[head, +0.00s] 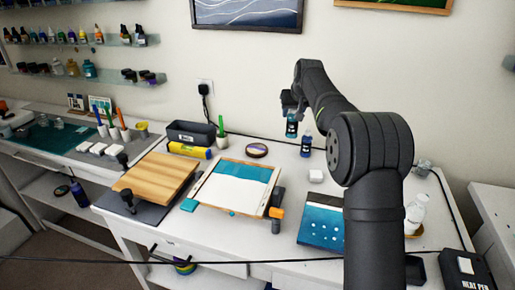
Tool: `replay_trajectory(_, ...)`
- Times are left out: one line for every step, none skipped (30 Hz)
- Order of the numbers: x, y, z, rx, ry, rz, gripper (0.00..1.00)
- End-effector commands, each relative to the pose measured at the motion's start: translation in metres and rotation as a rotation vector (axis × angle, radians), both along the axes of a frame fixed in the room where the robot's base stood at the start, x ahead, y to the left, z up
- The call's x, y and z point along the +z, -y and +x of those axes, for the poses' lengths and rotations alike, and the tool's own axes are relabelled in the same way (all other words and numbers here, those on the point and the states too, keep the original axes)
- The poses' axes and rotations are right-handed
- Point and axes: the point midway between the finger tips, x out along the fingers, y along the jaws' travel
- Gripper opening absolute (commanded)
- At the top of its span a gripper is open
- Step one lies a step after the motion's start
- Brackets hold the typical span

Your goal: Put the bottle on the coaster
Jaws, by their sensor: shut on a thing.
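My gripper (291,109) is above the back of the white table, pointing down. It is shut on a small dark bottle with a teal band (291,127), which hangs upright. A second dark blue bottle (306,146) stands on the table just right of it. A round, dark-rimmed disc with a paler middle (257,150) lies on the table left of and below the held bottle; it looks like a coaster. The held bottle is apart from this disc. The fingertips are small and partly hidden by the arm.
A framed board with teal and white paint (233,187) lies in front of the disc. A green-tipped cup (221,132) and dark bin (191,133) stand to its left. A white block (316,176), blue panel (322,222) and clear-white bottle (415,213) are to the right.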

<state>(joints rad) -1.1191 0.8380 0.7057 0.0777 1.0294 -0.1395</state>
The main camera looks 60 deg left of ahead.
Motion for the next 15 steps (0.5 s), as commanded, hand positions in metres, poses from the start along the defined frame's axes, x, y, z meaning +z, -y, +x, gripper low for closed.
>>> replay_trajectory(-0.002, -0.005, -0.003, 0.002, 0.000, 0.000, 0.00)
replay_trajectory(-0.004, -0.008, -0.005, 0.002, 0.000, 0.000, 0.00)
replay_trajectory(-0.007, -0.012, -0.009, 0.003, 0.000, -0.001, 0.00)
replay_trajectory(-0.010, -0.016, -0.012, 0.004, 0.000, -0.001, 0.00)
replay_trajectory(-0.014, -0.021, -0.017, 0.005, 0.000, -0.002, 0.00)
replay_trajectory(-0.020, -0.028, -0.022, 0.004, 0.000, -0.002, 0.00)
replay_trajectory(-0.024, -0.033, -0.027, 0.005, -0.001, -0.002, 0.00)
replay_trajectory(-0.028, -0.038, -0.032, 0.006, -0.001, -0.003, 0.00)
replay_trajectory(-0.034, -0.045, -0.037, 0.005, 0.000, -0.002, 0.00)
replay_trajectory(-0.038, -0.051, -0.042, 0.004, 0.000, -0.002, 0.00)
replay_trajectory(-0.042, -0.056, -0.046, 0.005, 0.000, -0.002, 0.00)
replay_trajectory(-0.047, -0.063, -0.052, 0.004, 0.000, -0.001, 0.00)
replay_trajectory(-0.051, -0.068, -0.056, 0.004, -0.001, -0.002, 0.00)
replay_trajectory(-0.054, -0.072, -0.059, 0.004, 0.000, -0.001, 0.00)
replay_trajectory(-0.059, -0.077, -0.064, 0.004, 0.001, -0.001, 0.00)
